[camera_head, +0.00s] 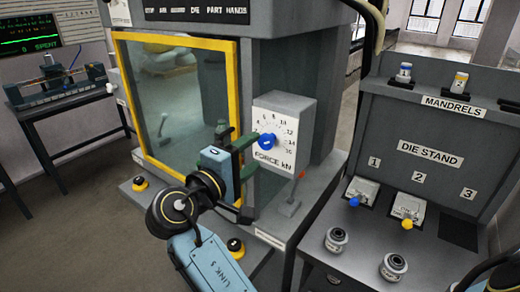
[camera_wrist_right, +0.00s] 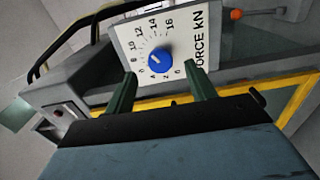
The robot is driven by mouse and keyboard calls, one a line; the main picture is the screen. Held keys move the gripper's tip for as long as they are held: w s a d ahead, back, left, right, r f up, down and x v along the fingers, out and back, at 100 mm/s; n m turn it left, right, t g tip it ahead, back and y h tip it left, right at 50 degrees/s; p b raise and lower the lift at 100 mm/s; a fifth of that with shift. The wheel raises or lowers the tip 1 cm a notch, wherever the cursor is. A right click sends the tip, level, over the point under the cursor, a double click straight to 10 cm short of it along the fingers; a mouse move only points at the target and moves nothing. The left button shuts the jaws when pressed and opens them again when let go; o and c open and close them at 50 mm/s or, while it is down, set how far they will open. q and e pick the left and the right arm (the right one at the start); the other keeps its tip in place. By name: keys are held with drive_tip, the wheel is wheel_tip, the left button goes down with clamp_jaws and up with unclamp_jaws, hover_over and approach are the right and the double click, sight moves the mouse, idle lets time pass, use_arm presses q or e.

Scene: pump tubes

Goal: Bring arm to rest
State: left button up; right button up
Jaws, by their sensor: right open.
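My right gripper (camera_head: 252,150) is open in front of the press, its green fingers pointing toward the blue force knob (camera_head: 267,141) on the white "FORCE kN" dial plate (camera_head: 285,117). In the right wrist view the two fingertips (camera_wrist_right: 160,72) stand apart, one on each side below the blue knob (camera_wrist_right: 160,60). Nothing is held between them. Whether a finger touches the knob or plate cannot be told. The knob's white pointer is turned toward the low end of the scale. My left gripper is not in view.
The press has a yellow-framed glass door (camera_head: 182,100) close behind my right arm. The die stand (camera_head: 430,152) is at the right, with mandrels above. A bench with a device (camera_head: 60,88) is at the left.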

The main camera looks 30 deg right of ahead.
drive_tip(key=shift+v, duration=1.2)
drive_tip(key=shift+f, duration=0.1)
